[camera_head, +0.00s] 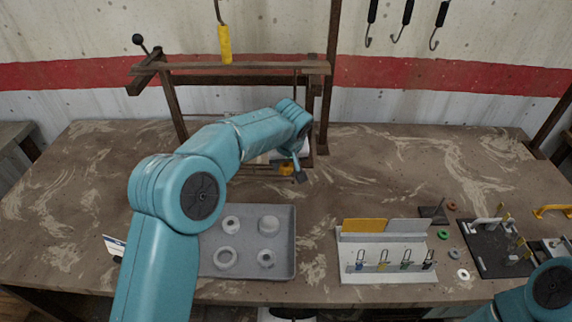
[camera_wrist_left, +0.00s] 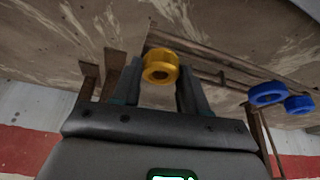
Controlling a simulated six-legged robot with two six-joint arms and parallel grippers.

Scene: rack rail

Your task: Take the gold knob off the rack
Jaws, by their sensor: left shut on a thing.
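In the head view the knob (camera_head: 286,169) shows as a small gold patch by the left gripper (camera_head: 296,173), in front of the brown rack (camera_head: 230,68). My forearm covers much of the rack's lower part. Two blue knobs (camera_wrist_left: 267,93) are to the right in the wrist view, by the rack's bars. I cannot tell whether the gold knob still touches a bar. My right gripper is out of view.
A dark board (camera_head: 485,259) lies farther right.

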